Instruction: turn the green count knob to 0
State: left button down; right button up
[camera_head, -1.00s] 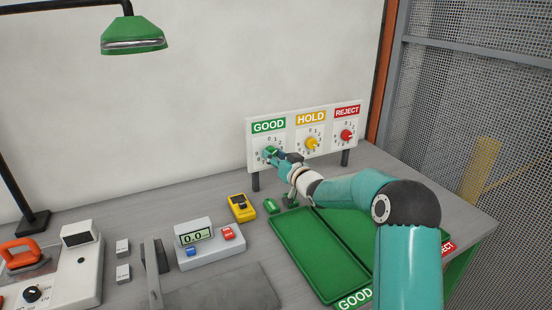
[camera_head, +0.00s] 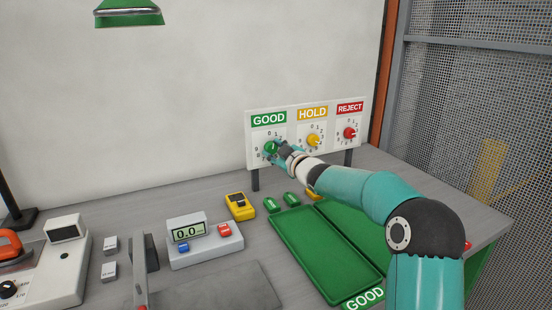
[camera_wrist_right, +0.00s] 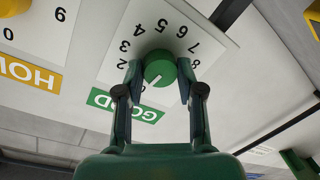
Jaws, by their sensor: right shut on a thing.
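The green count knob (camera_head: 271,147) sits on the GOOD dial (camera_head: 257,138) at the left of the white panel. My right gripper (camera_head: 274,149) is at the knob, its arm coming in from the lower right. In the right wrist view the fingers (camera_wrist_right: 159,76) are shut on the sides of the green knob (camera_wrist_right: 159,66). A white pointer mark shows on the knob, aimed to the lower left of that view, toward the GOOD label side. My left gripper is out of view.
The yellow HOLD knob (camera_head: 314,140) and red REJECT knob (camera_head: 350,132) are to the right on the same panel. Below are green trays (camera_head: 313,258), small green parts and a yellow meter (camera_head: 239,206). A display box (camera_head: 206,247) stands left of the trays.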

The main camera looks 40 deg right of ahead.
jog(key=shift+n+b, duration=0.55)
jog(key=shift+n, duration=0.35)
jog(key=o, duration=1.1)
jog(key=shift+a, duration=0.1)
jog(key=shift+o, duration=0.2)
jog(key=shift+s, duration=0.1)
